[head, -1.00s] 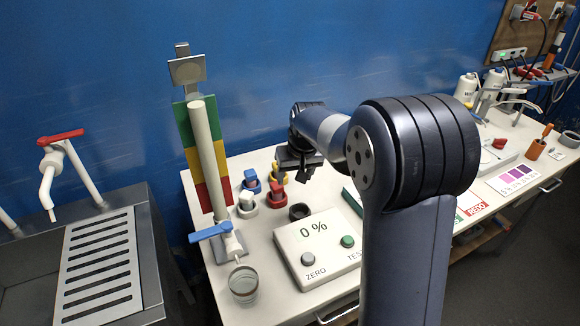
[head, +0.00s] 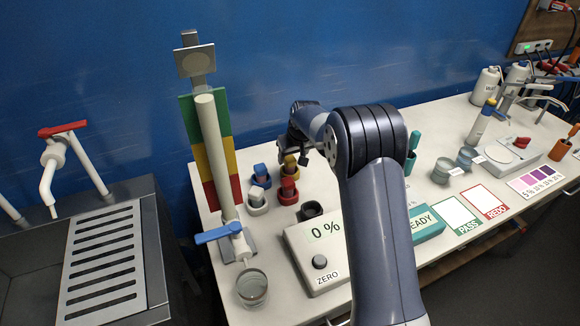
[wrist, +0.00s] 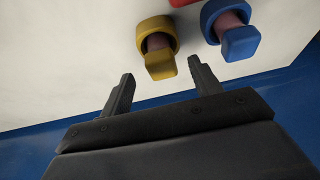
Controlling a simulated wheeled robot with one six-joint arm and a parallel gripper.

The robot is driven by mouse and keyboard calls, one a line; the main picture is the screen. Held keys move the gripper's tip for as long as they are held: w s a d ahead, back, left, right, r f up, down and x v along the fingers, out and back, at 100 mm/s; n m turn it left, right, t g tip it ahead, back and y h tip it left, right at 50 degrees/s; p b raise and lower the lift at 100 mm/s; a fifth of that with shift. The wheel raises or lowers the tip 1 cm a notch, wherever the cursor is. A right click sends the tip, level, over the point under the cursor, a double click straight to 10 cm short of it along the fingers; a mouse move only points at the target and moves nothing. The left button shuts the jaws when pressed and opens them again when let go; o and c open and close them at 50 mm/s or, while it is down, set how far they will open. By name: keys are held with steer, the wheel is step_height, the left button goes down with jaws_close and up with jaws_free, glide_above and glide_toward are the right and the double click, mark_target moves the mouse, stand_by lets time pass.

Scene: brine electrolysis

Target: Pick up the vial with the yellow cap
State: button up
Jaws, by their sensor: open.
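The vial with the yellow cap (head: 290,164) stands at the back of a small group of capped vials on the white table. In the wrist view its yellow cap (wrist: 161,66) shows in front of my fingertips, roughly centred between them. Its yellow ring and part of a brownish-pink body show too. My gripper (wrist: 161,70) is open and empty, with both dark fingers apart.
A blue-capped vial (head: 260,175) and a red-capped vial (head: 289,187) stand close by, with a white one (head: 257,197) in front. An empty-looking dark ring (head: 311,210) and the meter (head: 318,258) are nearer. The blue wall (head: 300,50) rises behind the table.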

mark_target(291, 160)
steer(key=shift+p+x, duration=0.75)
steer(key=shift+x, duration=1.6)
steer(key=shift+s, duration=0.1)
steer(key=c, duration=1.1)
